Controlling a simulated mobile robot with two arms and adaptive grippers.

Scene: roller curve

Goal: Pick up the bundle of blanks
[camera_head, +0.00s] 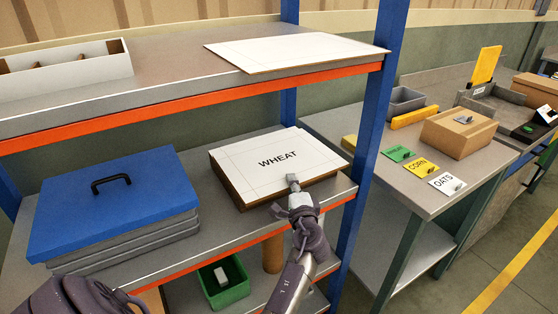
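A flat stack with a white top sheet printed WHEAT (262,150) and brown sides lies on the middle shelf; it appears to be the bundle of blanks. A plain white flat sheet or thin stack (297,50) lies on the upper shelf.
A blue lidded stack with a black handle (115,205) stands left of the bundle. A blue rack post (365,150) rises close on the right. A green bin (222,283) is below. A side table (400,180) holds WHEAT, CORN and OATS cards and a cardboard box (458,134).

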